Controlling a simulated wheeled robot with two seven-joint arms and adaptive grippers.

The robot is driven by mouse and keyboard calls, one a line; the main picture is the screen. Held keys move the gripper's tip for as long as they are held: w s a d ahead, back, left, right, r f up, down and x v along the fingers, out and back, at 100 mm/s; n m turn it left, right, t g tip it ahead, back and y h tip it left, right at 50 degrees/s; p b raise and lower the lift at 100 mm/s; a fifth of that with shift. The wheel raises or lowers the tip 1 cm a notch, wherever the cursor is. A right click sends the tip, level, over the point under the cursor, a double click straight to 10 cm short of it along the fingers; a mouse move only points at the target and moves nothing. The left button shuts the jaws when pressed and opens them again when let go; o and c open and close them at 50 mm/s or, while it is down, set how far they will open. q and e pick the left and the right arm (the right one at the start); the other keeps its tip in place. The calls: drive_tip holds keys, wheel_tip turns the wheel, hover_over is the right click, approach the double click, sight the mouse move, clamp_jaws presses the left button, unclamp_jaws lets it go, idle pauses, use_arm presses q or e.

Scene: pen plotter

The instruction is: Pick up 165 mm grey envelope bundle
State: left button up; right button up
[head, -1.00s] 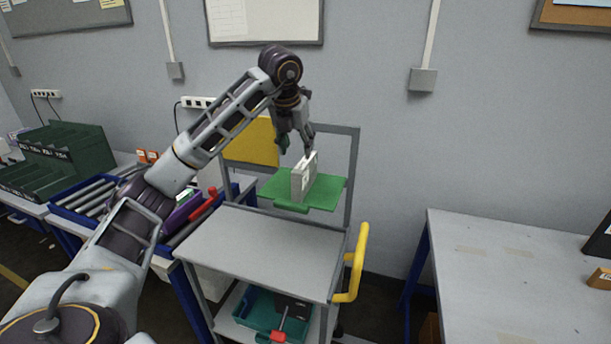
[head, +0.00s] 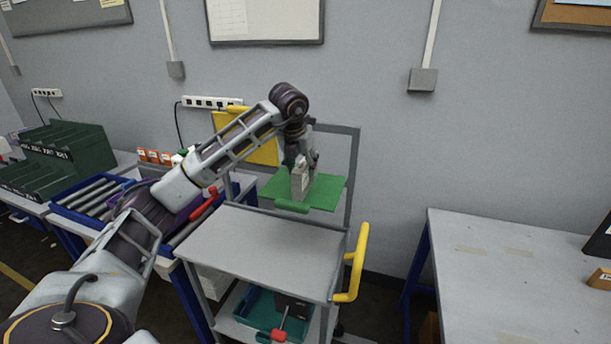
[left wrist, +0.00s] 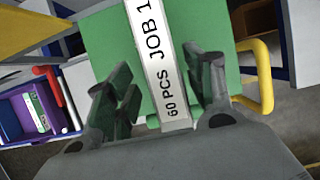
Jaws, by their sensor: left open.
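The grey envelope bundle (head: 300,182) stands upright on the green platform (head: 327,190) above the trolley. In the left wrist view its pale label band (left wrist: 165,70) reads "JOB 1" and "60 PCS", with the rest cut off at the top. My left gripper (head: 301,163) is over the bundle from above. In the left wrist view the open fingers (left wrist: 160,92) stand on either side of the bundle, with gaps visible. The bundle's far end is outside the wrist view. My right gripper is not in view.
The grey trolley (head: 255,250) has a yellow handle (head: 355,265) and a teal bin (head: 262,318) on its lower shelf. A yellow panel (head: 262,142) stands behind the platform. A dark green sorter (head: 85,150) is at left. A grey table (head: 500,290) is at right.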

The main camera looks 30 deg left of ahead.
use_arm(q)
drive_tip(key=shift+f, duration=0.1)
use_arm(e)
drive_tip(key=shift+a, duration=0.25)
use_arm(q)
drive_tip(key=shift+x, duration=0.85)
drive_tip(key=p+x, duration=0.1)
drive_tip(key=x, duration=0.2)
drive_tip(key=shift+w+d+f, duration=0.1)
drive_tip(key=shift+w+d, duration=0.05)
drive_tip(key=shift+d, duration=0.05)
drive_tip(key=shift+f, duration=0.1)
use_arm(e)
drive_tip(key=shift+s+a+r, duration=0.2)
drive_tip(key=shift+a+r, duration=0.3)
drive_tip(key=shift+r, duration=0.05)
use_arm(q)
clamp_jaws()
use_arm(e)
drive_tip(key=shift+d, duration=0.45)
use_arm(q)
drive_tip(key=shift+w, duration=0.1)
